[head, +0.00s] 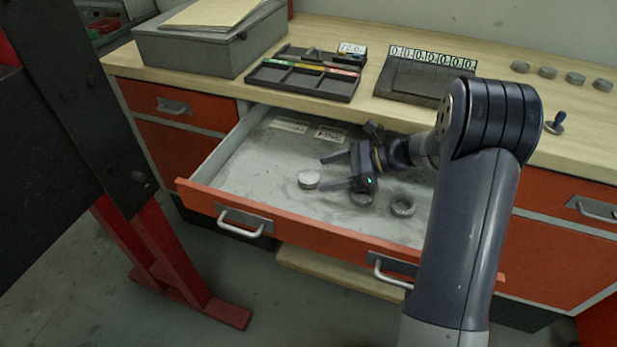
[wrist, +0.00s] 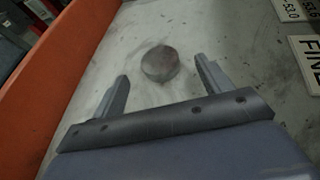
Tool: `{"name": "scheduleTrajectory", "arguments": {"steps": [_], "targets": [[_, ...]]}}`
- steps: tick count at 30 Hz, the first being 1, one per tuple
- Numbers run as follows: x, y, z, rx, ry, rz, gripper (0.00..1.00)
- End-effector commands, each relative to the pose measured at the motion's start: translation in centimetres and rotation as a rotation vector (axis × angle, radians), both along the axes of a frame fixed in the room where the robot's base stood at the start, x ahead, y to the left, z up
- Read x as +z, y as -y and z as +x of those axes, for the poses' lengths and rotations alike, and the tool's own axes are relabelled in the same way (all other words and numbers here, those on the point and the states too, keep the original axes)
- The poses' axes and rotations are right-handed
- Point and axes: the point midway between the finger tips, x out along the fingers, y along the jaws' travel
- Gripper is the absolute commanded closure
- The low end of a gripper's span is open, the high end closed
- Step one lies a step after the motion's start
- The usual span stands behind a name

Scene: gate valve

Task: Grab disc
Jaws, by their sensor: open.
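A small round grey disc (head: 308,179) lies in the open drawer (head: 240,165) of the orange cabinet. In the wrist view the disc (wrist: 160,63) lies just beyond my fingertips, a little left of the middle of the gap. My gripper (head: 336,171) is inside the drawer, with its fingers apart and pointing left toward the disc. It also shows in the wrist view (wrist: 160,72), open with nothing between the fingers.
The drawer's orange front (head: 290,232) rises along the near side. Printed labels (head: 330,134) lie at the drawer's back. On the worktop stand a grey metal box (head: 205,50), a divided black tray (head: 305,75) and several round pieces (head: 547,72). A dark red-legged frame (head: 165,255) stands at left.

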Motion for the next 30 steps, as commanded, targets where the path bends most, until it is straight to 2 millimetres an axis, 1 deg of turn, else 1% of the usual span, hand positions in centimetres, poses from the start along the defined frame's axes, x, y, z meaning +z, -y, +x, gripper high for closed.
{"name": "scheduleTrajectory", "arguments": {"steps": [1, 3, 7, 10, 16, 17, 30], "targets": [[-0.3, -0.9, -0.1, 0.005, -0.002, 0.0, 0.26], [-0.7, -1.9, -0.1, 0.004, -0.001, 0.001, 0.26], [-1.3, -3.4, 0.0, 0.003, -0.001, 0.0, 0.26], [-1.5, -3.9, 0.1, 0.0, 0.0, 0.0, 0.26], [-1.5, -3.9, 0.1, 0.0, 0.0, 0.0, 0.26], [-1.5, -3.9, 0.1, 0.0, 0.0, 0.0, 0.28], [-1.5, -3.9, 0.1, 0.0, 0.0, 0.0, 0.64]]}}
